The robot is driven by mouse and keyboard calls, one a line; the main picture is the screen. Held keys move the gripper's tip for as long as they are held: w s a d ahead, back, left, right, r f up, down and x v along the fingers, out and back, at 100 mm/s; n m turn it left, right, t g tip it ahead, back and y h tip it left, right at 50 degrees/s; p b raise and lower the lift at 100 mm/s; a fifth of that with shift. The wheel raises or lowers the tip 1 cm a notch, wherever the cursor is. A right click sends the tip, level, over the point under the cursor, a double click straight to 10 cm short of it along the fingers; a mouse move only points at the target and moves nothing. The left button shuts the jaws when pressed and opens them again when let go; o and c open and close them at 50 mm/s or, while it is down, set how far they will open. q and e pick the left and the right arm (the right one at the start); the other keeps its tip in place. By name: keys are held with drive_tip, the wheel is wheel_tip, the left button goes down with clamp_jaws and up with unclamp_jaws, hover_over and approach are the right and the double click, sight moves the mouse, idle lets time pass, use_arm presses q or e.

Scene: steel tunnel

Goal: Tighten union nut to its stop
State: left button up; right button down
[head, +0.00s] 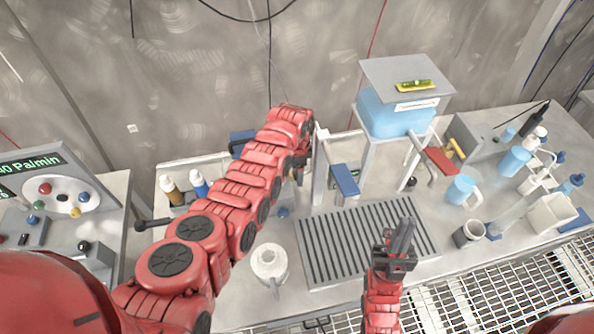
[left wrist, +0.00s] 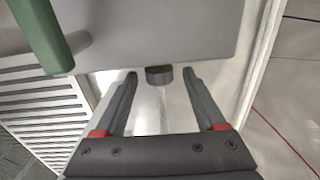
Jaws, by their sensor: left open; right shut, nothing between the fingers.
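In the left wrist view a small dark nut-like fitting (left wrist: 159,77), which looks like the union nut, sits at the lower edge of a grey panel (left wrist: 165,35). A pale, thin pipe seems to run down from it. My left gripper (left wrist: 160,72) is open, with one fingertip on each side of the fitting and a visible gap on both sides. In the head view my red left arm hides that gripper and the fitting. My right gripper (head: 401,238) is shut and empty, above the front of the slatted drain grate (head: 345,245).
A green bar (left wrist: 42,32) is close at the upper left of the left wrist view. A blue tank (head: 385,115) stands on a frame at the back. A white jug (head: 269,262) stands left of the grate. Cups and bottles crowd the right side.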

use_arm(q)
drive_tip(key=shift+f, duration=0.25)
drive_tip(key=shift+c, duration=0.2)
clamp_jaws()
drive_tip(key=shift+f, duration=0.1)
drive_tip(key=g+b, duration=0.1)
drive_tip(key=b, duration=0.8)
drive_tip(key=shift+w+a, duration=0.1)
drive_tip(key=shift+w, duration=0.1)
drive_tip(key=shift+s+h, duration=0.1)
drive_tip(key=shift+h, duration=0.2)
